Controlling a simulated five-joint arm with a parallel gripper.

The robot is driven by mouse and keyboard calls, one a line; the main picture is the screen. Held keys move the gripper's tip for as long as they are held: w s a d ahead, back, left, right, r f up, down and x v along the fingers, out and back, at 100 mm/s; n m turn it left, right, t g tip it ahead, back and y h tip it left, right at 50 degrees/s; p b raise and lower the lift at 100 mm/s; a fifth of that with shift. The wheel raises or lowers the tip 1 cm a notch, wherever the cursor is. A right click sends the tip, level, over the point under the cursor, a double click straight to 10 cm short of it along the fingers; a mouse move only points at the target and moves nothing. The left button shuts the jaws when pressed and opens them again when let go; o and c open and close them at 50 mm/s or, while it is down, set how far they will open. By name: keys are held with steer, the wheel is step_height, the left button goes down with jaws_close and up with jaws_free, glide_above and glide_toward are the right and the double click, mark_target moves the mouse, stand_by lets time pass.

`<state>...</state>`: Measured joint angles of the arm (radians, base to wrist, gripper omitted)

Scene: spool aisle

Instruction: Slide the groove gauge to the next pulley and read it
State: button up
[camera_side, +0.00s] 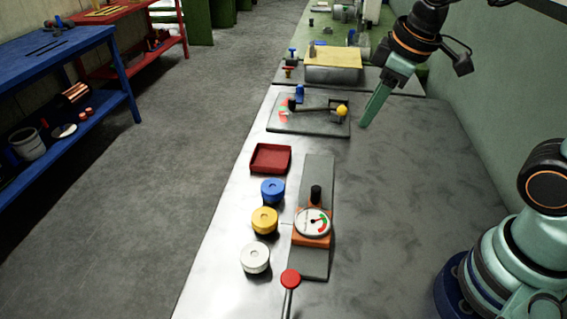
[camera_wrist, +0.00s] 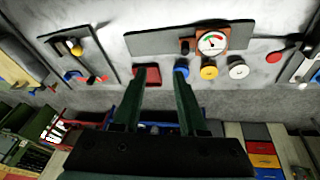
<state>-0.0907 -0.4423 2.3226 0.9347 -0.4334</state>
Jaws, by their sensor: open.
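The groove gauge (camera_side: 313,222) is a round white dial with a green and red arc on an orange carriage, with a black knob (camera_side: 316,193) on it. It sits on a long grey rail plate (camera_side: 318,173), and also shows in the wrist view (camera_wrist: 212,42). Left of the rail stand a blue pulley (camera_side: 272,190), a yellow pulley (camera_side: 264,220) and a white pulley (camera_side: 255,258). The dial lies roughly beside the yellow one. My gripper (camera_side: 370,112) is open and empty above the bench, back and right of the gauge. Its two fingers (camera_wrist: 158,78) show apart in the wrist view.
A red tray (camera_side: 271,158) lies beyond the blue pulley. A red-knobbed lever (camera_side: 290,279) stands at the rail's near end. A grey plate with a yellow-ended bar (camera_side: 341,110) lies farther back. The bench right of the rail is clear.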

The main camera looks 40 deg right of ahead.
mark_target(316, 188)
steer(key=w+a+f+n+g, duration=0.45)
steer(key=a+f+n, duration=0.3)
steer(key=n, duration=0.45)
steer(key=shift+t, duration=0.35)
steer(key=f, duration=1.2)
steer(key=shift+d+f, duration=0.15)
steer(key=shift+d, duration=0.05)
jaws_close()
